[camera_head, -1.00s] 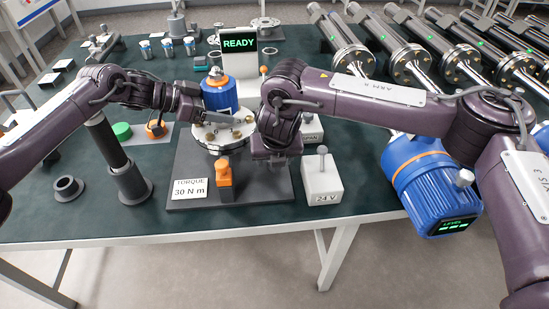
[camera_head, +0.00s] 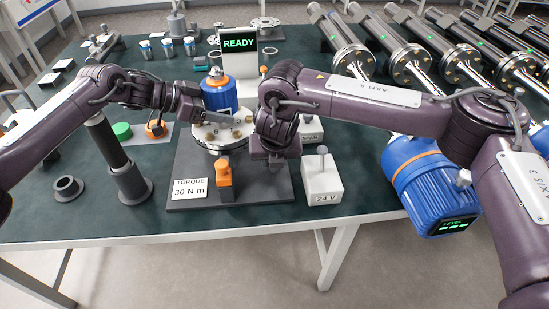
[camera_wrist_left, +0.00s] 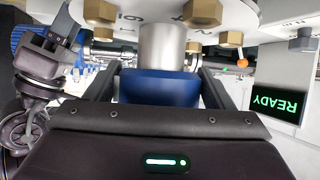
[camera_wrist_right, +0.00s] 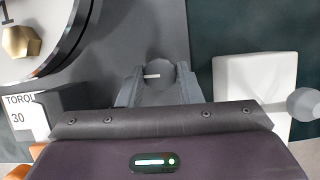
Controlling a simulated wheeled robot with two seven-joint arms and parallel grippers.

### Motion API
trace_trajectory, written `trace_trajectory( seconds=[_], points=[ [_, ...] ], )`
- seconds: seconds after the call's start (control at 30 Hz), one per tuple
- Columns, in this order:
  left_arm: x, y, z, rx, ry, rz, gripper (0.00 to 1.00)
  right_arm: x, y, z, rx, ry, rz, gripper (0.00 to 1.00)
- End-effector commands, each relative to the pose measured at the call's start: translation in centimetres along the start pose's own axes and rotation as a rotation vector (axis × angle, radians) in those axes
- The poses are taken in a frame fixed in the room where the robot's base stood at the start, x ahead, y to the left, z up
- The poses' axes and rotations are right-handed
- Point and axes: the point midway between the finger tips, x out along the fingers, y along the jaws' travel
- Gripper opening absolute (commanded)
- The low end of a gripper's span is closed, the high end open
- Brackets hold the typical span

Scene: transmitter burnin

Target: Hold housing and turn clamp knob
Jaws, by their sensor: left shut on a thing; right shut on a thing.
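The blue housing (camera_head: 219,96) with an orange ring stands upright on a round pale flange (camera_head: 212,142) with brass bolts. My left gripper (camera_head: 222,116) reaches in from the left and is shut on the housing. In the left wrist view its fingers lie on either side of the blue body (camera_wrist_left: 160,86), by its silver neck. My right gripper (camera_head: 268,158) points down at the right side of the dark fixture. In the right wrist view its fingers are shut on a round grey clamp knob (camera_wrist_right: 160,75) with a white line mark. The head view hides this knob behind the gripper.
The orange-topped post (camera_head: 224,178) and a torque sign (camera_head: 189,190) sit at the fixture's front. A white 24 V block (camera_head: 322,182) stands just right of it. A READY screen (camera_head: 239,44) stands behind. A black post (camera_head: 118,165) stands left.

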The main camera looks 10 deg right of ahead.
Motion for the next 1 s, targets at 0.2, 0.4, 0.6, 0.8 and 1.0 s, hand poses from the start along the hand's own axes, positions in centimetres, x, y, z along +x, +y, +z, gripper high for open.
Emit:
trace_trajectory(
  seconds=[0.2, 0.4, 0.6, 0.8, 1.0],
  points=[
    [0.05, 0.06, 0.06, -0.001, -0.001, 0.002, 0.58, -0.03, 0.22, 0.02, 0.115, 0.001, -0.046, 0.09],
    [0.05, 0.06, 0.05, -0.001, -0.001, 0.002, 0.58, -0.12, 0.37, 0.12, 0.275, -0.002, -0.115, 0.09],
    [0.06, 0.06, 0.06, -0.001, -0.001, 0.002, 0.58, -0.10, 0.49, 0.16, 0.450, -0.004, -0.188, 0.09],
    [0.07, 0.06, 0.06, -0.001, -0.001, 0.002, 0.58, -0.03, 0.53, 0.18, 0.619, -0.002, -0.258, 0.09],
    [0.07, 0.07, 0.06, -0.001, -0.001, 0.002, 0.58, 0.02, 0.60, 0.21, 0.760, -0.002, -0.316, 0.09]
  ],
)
